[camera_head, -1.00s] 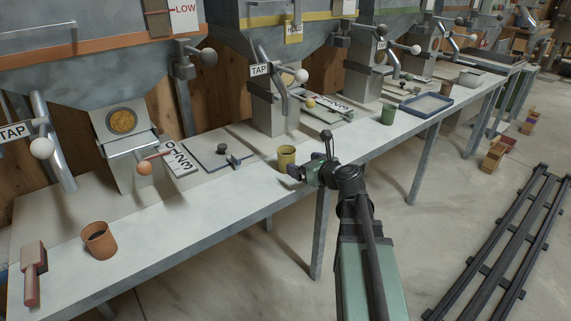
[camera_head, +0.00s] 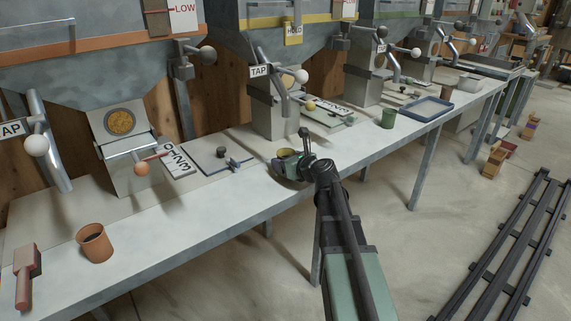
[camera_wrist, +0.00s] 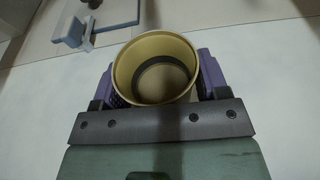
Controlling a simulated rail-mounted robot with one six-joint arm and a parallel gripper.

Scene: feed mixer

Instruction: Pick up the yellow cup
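The yellow cup (camera_head: 285,153) stands upright on the long table, near its front edge. My gripper (camera_head: 290,170) is low over the table at the cup and hides its lower part in the head view. In the wrist view the cup (camera_wrist: 150,88) is between my two purple finger pads, one on each side, and its inside looks empty with a dark ring. A narrow light gap shows between the cup and the right pad, so the fingers look open around it. Contact on the left side is unclear.
A green cup (camera_head: 389,118) and a blue tray (camera_head: 426,107) are farther right. A flat plate with a knob (camera_head: 215,160) lies behind the cup. Feed hoppers with tap levers line the back.

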